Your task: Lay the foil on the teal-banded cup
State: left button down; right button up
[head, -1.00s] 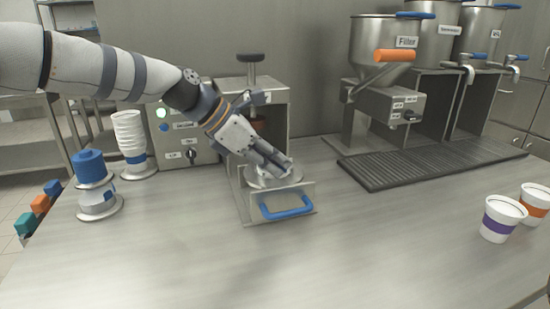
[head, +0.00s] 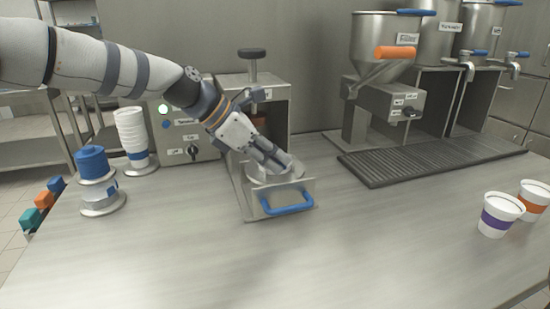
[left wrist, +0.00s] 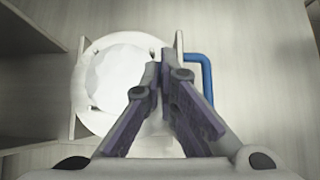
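My left gripper (head: 284,163) reaches down over the pulled-out drawer (head: 262,209) with the blue handle. In the left wrist view its fingertips (left wrist: 160,60) are close together. A pale, faceted disc (left wrist: 112,78), which looks like the foil, lies inside a white ring (left wrist: 83,112) just left of the tips. Whether the tips pinch its edge is unclear. A pale round shape shows under the fingers in the head view too. No teal band shows on a cup there; the cup under the disc is hidden. My right gripper is out of view.
A sealing machine with a black-knobbed post (head: 252,54) stands behind the drawer. A cup stack (head: 131,128) and a blue-topped stand (head: 92,163) are at left. A purple-banded cup (head: 497,219) and an orange-banded cup (head: 535,207) stand at right. The front counter is clear.

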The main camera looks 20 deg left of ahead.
pick_arm(q)
jog(key=c, duration=2.3)
grip_release()
jog(key=o, duration=0.6)
jog(key=v, duration=1.2)
jog(key=shift+f, duration=0.1)
